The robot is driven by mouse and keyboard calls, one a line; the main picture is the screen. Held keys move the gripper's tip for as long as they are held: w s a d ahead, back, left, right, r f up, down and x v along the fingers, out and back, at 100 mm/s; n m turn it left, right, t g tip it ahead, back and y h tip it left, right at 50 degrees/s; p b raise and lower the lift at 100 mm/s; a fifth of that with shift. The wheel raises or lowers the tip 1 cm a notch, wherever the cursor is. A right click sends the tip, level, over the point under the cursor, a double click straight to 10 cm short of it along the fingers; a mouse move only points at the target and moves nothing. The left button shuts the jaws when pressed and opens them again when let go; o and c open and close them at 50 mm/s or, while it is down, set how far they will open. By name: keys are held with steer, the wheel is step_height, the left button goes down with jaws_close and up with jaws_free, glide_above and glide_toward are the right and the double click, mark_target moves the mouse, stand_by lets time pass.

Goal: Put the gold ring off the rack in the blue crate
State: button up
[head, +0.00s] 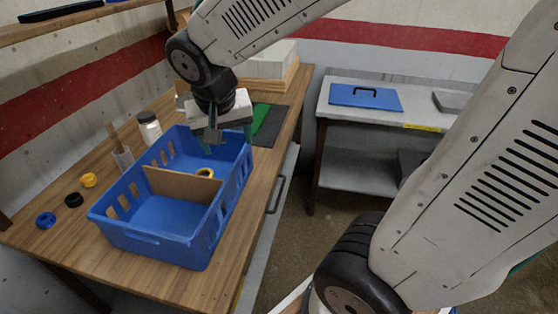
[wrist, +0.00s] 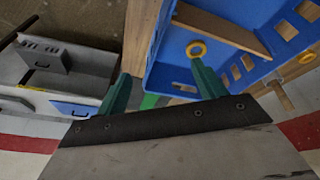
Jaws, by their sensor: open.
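A gold ring (head: 205,172) lies inside the blue crate (head: 160,251), in the far compartment behind a brown cardboard divider (head: 180,186). In the wrist view the gold ring (wrist: 196,49) shows near the tip of one finger, and the crate (wrist: 270,47) fills the upper right. My gripper (head: 226,142) is above the far end of the crate, pointing down. Its green fingers are spread and empty, also in the wrist view (wrist: 161,70). Whether a finger touches the ring cannot be told.
A yellow-orange piece (head: 88,180), a black piece (head: 74,200) and a blue piece (head: 45,220) lie left of the crate on the wooden bench (head: 40,257). A white jar (head: 149,127) stands behind it. A grey side table (head: 390,111) holds a blue lid (head: 365,95).

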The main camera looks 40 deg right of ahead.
steer(key=s+r+n+y, duration=0.1)
steer(key=s+n, duration=0.1)
steer(key=s, duration=0.6)
steer(key=s+d+r+n+g+y, duration=0.1)
steer(key=s+r+n, duration=0.1)
steer(key=s, duration=0.7)
steer(key=shift+r+n+g, duration=0.25)
steer(key=shift+n+g, duration=0.05)
